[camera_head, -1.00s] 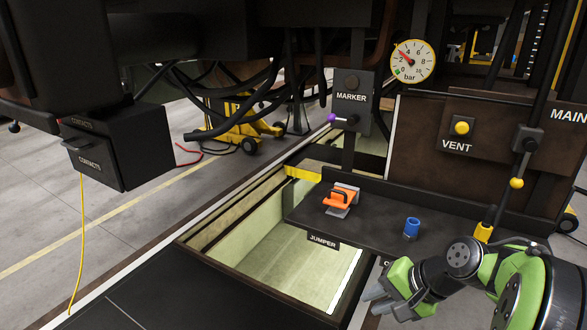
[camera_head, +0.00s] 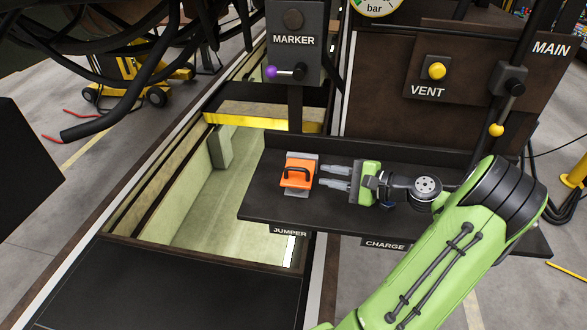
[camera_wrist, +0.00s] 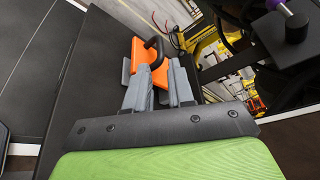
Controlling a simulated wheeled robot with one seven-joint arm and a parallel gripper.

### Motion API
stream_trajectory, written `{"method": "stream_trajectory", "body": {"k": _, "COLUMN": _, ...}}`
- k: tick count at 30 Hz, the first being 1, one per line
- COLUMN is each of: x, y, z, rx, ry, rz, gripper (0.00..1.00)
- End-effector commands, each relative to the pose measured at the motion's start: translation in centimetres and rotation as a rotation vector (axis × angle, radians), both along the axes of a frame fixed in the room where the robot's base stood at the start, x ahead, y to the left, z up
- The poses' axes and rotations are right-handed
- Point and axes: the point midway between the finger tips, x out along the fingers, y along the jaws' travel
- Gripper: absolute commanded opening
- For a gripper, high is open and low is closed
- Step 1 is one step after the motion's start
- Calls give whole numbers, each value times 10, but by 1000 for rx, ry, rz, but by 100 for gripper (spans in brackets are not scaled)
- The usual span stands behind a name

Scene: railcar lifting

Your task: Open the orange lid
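The orange lid (camera_head: 297,178) with a black handle sits on a grey base on the dark shelf (camera_head: 262,200), above the JUMPER label. It looks closed, lying flat. In the wrist view the lid (camera_wrist: 140,52) and its handle (camera_wrist: 154,46) show just past my fingertips. My gripper (camera_head: 322,175) is to the right of the lid, its two grey fingers pointing left at it. The fingers are apart, with nothing held between them; in the wrist view my gripper (camera_wrist: 158,72) also shows a gap. Whether a fingertip touches the lid's edge I cannot tell.
An open pit with a yellow bar (camera_head: 262,121) lies left of the shelf. The MARKER box (camera_head: 294,52) with a purple-knobbed lever stands behind. The VENT button (camera_head: 436,71) and a yellow-knobbed lever (camera_head: 496,130) are at the back right. A blue cap (camera_head: 388,206) is mostly hidden behind my gripper.

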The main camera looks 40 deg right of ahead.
Motion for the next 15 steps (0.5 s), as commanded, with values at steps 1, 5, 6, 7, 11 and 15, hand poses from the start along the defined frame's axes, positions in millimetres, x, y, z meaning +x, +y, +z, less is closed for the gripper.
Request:
{"method": "stream_trajectory", "body": {"k": 1, "x": 13, "y": 6, "z": -4, "rx": 2, "ry": 0, "rz": 7, "gripper": 23}}
{"method": "stream_trajectory", "body": {"k": 5, "x": 43, "y": 16, "z": -11, "rx": 0, "ry": 0, "rz": 6, "gripper": 23}}
{"method": "stream_trajectory", "body": {"k": 6, "x": 52, "y": 19, "z": -13, "rx": 0, "ry": 0, "rz": 5, "gripper": 23}}
{"method": "stream_trajectory", "body": {"k": 7, "x": 58, "y": 21, "z": -14, "rx": -1, "ry": 0, "rz": 6, "gripper": 23}}
{"method": "stream_trajectory", "body": {"k": 11, "x": 79, "y": 27, "z": -19, "rx": -1, "ry": 1, "rz": 3, "gripper": 23}}
{"method": "stream_trajectory", "body": {"k": 15, "x": 88, "y": 30, "z": -20, "rx": -1, "ry": 1, "rz": 1, "gripper": 23}}
